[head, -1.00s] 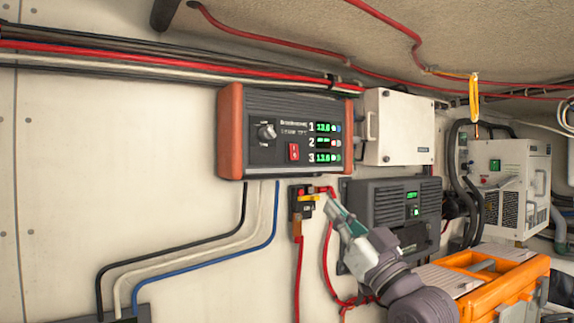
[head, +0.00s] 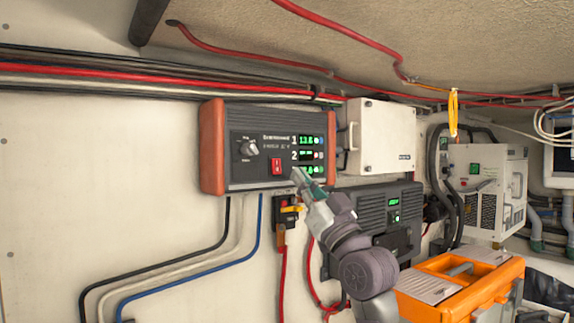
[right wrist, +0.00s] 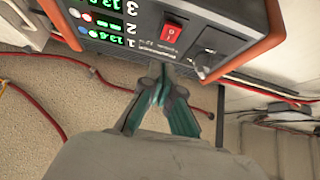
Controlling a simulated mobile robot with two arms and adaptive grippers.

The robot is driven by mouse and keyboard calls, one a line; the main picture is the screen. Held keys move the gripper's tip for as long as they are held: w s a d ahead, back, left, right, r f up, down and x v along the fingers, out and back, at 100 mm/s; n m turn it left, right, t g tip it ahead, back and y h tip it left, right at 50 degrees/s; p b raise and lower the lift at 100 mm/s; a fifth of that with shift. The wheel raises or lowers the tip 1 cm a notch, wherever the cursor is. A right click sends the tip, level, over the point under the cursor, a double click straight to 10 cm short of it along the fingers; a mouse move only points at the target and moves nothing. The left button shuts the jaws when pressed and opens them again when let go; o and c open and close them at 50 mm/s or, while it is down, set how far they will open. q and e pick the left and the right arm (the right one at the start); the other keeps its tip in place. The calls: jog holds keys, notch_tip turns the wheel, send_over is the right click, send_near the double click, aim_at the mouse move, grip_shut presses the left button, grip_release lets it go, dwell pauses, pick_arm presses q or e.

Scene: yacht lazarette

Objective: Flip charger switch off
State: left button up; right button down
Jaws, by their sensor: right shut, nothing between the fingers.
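The charger (head: 248,122) is a dark box with orange-red end panels, mounted on the pale wall. Its red rocker switch (head: 276,167) sits low on the front face, left of the green-lit displays and right of a knob. My right gripper (head: 296,174) is shut and empty, its tip just right of the switch and overlapping the lowest display. The right wrist view is inverted; there the shut fingertips (right wrist: 162,72) lie near the charger face beside the red switch (right wrist: 172,31). I cannot tell whether they touch the face. My left gripper is out of view.
A dark unit (head: 372,212) is mounted below right of the charger, beneath a white box (head: 386,136). An orange case (head: 450,290) stands at lower right. The left wall is mostly clear.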

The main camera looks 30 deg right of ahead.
aim_at(279, 169)
jog(key=w, duration=0.1)
jog(key=w+p, duration=0.1)
jog(key=w, duration=0.2)
jog(key=shift+a+r, duration=0.3)
jog(key=shift+a, duration=0.05)
jog(key=shift+w+f+p, duration=0.2)
jog(key=shift+w+p, duration=0.2)
jog(key=shift+w, duration=0.1)
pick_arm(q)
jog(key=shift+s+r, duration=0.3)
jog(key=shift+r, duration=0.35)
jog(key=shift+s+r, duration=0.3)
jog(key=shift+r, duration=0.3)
pick_arm(e)
jog(key=shift+w+f, duration=0.2)
jog(key=shift+w, duration=0.05)
jog(key=shift+r, duration=0.15)
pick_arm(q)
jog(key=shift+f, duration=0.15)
